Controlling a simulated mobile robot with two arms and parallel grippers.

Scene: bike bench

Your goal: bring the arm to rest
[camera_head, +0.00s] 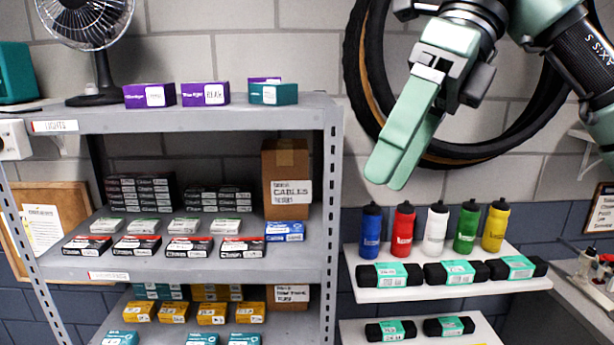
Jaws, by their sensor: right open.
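My right gripper (396,174) hangs in the air at the upper right, its green fingers pointing down and to the left. It is seen from the side, so the fingers overlap; it is open and no object shows between them. My right arm (565,45) comes in from the upper right corner. The fingertips are above the row of bottles and to the right of the shelf post, in front of the wall tyres. My left gripper is not in view.
A grey shelf unit (332,200) on the left holds several small boxes, a cardboard box (285,160) and a fan (90,25). Bike tyres (362,60) hang behind my arm. Several bottles (404,232) stand on a white shelf (450,291). A workbench (575,275) is at right.

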